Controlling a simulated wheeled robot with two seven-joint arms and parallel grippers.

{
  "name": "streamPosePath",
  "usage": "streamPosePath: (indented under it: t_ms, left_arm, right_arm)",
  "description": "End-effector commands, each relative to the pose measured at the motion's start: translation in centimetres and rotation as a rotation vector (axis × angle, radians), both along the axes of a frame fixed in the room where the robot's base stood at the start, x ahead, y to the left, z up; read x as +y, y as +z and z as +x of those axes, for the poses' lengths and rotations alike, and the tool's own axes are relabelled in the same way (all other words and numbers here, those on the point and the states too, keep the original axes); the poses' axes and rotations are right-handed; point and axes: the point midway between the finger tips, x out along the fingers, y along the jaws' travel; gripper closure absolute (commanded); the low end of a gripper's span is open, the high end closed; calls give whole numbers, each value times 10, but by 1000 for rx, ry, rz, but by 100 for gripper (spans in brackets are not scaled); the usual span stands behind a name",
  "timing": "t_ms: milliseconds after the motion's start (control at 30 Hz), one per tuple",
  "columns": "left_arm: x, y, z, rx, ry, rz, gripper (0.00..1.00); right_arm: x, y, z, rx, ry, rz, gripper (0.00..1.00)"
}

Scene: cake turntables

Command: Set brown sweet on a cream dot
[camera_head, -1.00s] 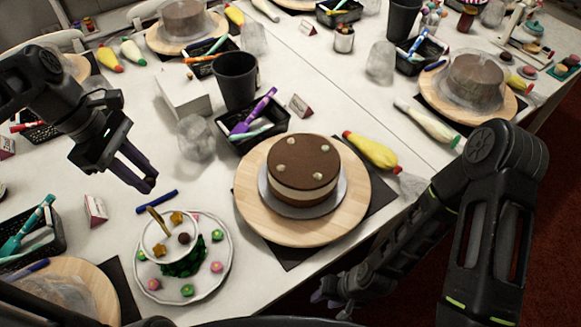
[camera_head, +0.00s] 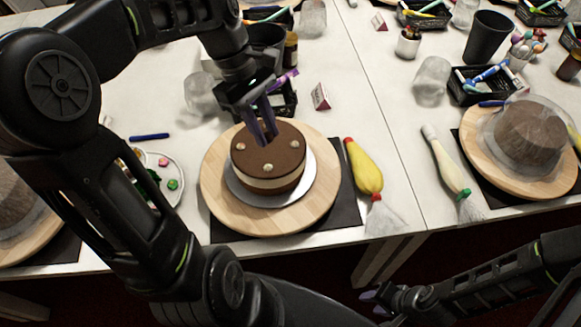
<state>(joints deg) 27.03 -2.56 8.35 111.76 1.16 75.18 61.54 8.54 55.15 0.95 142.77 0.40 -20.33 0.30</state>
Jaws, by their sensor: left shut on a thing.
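The round cake (camera_head: 262,181) has a brown top, a cream middle band and pale cream dots (camera_head: 267,167) near its rim. It stands on a silver board on a wooden turntable (camera_head: 217,196). My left gripper (camera_head: 265,138) points down over the far part of the cake top, shut on the brown sweet, which is hardly visible between the dark fingers. Three dots show; the fingers cover the far area. I cannot tell whether the fingertips touch the cake. My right gripper (camera_head: 378,299) is low at the front, off the table, its opening unclear.
My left arm hides most of the sweets plate (camera_head: 170,163). A yellow piping bag (camera_head: 364,168) lies right of the turntable, a cream one (camera_head: 446,162) further right. A black tray (camera_head: 283,100), a sign (camera_head: 320,97) and a clear glass (camera_head: 201,92) stand behind.

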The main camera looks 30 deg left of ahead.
Motion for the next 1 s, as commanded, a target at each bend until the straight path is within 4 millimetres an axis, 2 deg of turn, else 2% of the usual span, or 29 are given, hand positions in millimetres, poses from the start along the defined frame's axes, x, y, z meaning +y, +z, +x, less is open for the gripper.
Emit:
streamPosePath:
  t_ms: [333,700,1000]
  left_arm:
    - [0,-4,0,3,-4,-1,100]
    - [0,-60,0,3,-4,-1,100]
    - [0,-63,0,1,-4,0,100]
  right_arm:
    - [0,1,0,1,0,0,64]
    - [0,7,-1,4,-1,-2,64]
    - [-1,6,-1,4,-1,-2,64]
